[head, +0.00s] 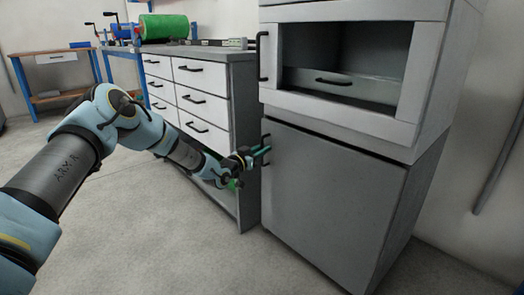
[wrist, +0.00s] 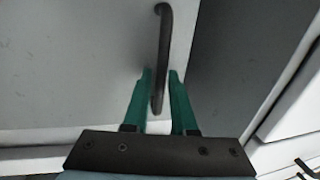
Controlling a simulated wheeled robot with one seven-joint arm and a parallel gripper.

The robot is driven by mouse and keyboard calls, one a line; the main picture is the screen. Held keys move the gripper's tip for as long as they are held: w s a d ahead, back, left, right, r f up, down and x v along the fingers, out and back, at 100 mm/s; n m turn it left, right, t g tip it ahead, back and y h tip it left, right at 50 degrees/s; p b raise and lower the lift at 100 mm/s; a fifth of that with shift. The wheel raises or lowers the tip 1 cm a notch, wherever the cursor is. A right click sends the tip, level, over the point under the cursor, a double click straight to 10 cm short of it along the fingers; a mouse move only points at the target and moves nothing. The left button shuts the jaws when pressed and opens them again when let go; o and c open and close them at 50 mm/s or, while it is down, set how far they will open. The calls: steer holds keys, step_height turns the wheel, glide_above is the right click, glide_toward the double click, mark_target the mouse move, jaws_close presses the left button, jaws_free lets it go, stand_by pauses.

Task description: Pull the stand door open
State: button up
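The stand door (head: 330,205) is the plain grey lower door under the open-fronted upper unit. It looks shut. Its dark upright handle (head: 266,158) is at the door's upper left edge. My gripper (head: 264,150) is at this handle, with its green fingers pointing at the door. In the wrist view the dark handle (wrist: 163,40) runs down between the two green fingertips of my gripper (wrist: 161,73). One finger is on each side of it, with a narrow gap showing. The gripper is open around the handle; part of the handle is hidden by the fingers in the head view.
The upper unit (head: 432,60) has its own dark handle (head: 263,56) above my gripper. A white drawer cabinet (head: 187,85) stands close on the left, behind my arm. The grey floor (head: 190,250) in front of the door is clear.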

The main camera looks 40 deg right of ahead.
jaws_close()
stand_by(1.2)
